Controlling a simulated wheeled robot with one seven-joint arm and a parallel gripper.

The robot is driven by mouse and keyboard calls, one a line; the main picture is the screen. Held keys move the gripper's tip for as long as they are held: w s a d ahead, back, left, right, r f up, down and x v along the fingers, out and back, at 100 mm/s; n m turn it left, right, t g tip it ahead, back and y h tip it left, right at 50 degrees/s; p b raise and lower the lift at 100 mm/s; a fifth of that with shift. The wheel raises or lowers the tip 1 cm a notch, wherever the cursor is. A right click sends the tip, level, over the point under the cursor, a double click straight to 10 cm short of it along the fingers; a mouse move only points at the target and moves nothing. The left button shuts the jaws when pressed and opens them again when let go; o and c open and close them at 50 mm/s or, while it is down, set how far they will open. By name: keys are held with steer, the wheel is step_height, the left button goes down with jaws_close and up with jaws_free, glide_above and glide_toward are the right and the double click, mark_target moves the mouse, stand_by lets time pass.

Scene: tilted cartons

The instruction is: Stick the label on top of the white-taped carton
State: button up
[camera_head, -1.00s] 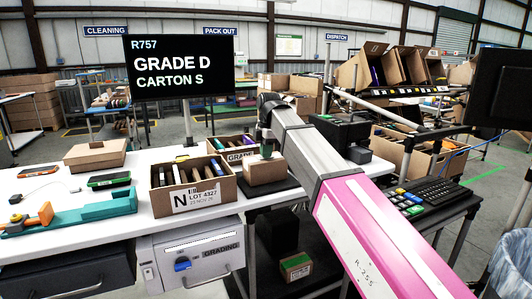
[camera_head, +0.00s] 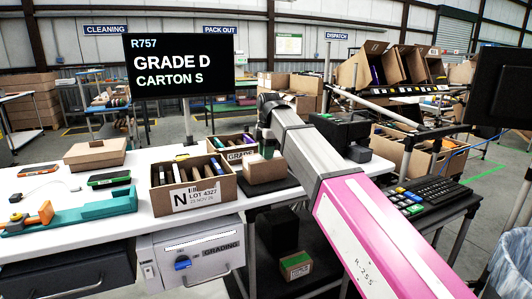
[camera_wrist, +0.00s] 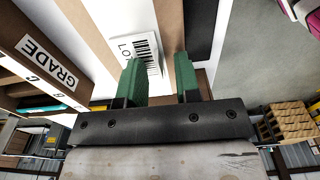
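The small brown carton (camera_head: 264,170) stands on a dark pad at the table's right end. In the wrist view its brown top (camera_wrist: 170,25) has a broad white tape strip (camera_wrist: 108,14) along it. A white label (camera_wrist: 146,48) with a barcode and the letters "LO" shows just beyond my fingertips, over the tape and partly covered by the left finger. It looks flat against the carton top, but I cannot tell if it is fully stuck. My gripper (camera_wrist: 160,72) has its two green fingers apart, just above the carton; it also shows in the head view (camera_head: 268,151).
An open carton marked N (camera_head: 200,196) and a GRADE carton (camera_head: 235,143) stand close to the left and behind. A keyboard (camera_head: 440,192) is at the right. A teal tool (camera_head: 85,213) and handheld devices lie on the left of the white table.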

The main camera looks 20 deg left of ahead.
step_height(320, 180, up, 11)
steer(key=shift+w+d, duration=0.25)
stand_by(0.4)
steer(key=shift+f, duration=0.1)
stand_by(0.3)
